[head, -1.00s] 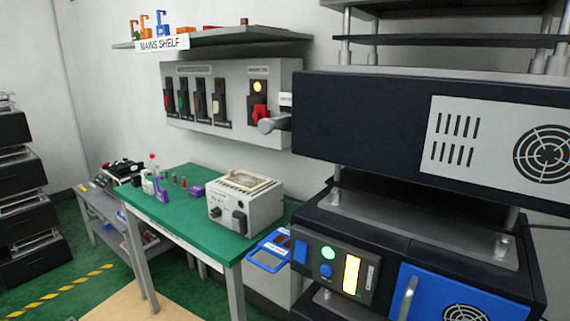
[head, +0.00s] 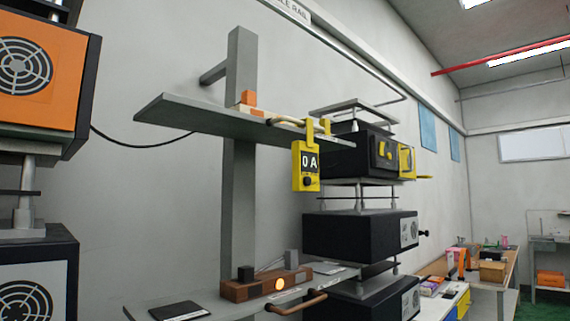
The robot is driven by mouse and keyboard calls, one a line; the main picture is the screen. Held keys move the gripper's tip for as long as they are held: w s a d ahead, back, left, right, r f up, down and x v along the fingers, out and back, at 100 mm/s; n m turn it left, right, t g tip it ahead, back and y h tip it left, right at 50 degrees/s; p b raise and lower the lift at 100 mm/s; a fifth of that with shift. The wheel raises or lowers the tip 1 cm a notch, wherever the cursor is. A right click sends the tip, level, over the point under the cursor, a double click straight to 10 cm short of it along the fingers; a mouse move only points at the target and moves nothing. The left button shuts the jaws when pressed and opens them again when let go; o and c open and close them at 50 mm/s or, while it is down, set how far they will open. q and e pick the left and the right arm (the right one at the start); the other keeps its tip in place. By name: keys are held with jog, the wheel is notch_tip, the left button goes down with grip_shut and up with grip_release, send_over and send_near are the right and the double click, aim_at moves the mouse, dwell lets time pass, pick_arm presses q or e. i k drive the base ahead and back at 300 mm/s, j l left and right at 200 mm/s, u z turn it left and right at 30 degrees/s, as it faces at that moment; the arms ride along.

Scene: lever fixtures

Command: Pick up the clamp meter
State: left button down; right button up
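The yellow clamp meter (head: 306,168) hangs at the front edge of the upper grey shelf in the middle of the head view. Its dark display reads "0 A", with a dark round dial below it. Its yellow jaws (head: 318,130) reach up around the shelf edge area, close to a tan rod-like handle (head: 288,121); whether they close around it I cannot tell. Neither of my grippers is in view.
The upper shelf (head: 205,114) is on a grey post. A lower shelf (head: 225,305) holds a brown block with a glowing lamp (head: 281,283) and a black flat pad (head: 179,311). Stacked black units (head: 350,236) stand to the right, an orange-fronted unit (head: 32,65) to the left.

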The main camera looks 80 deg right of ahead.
aim_at(305, 154)
jog(key=z, duration=2.7)
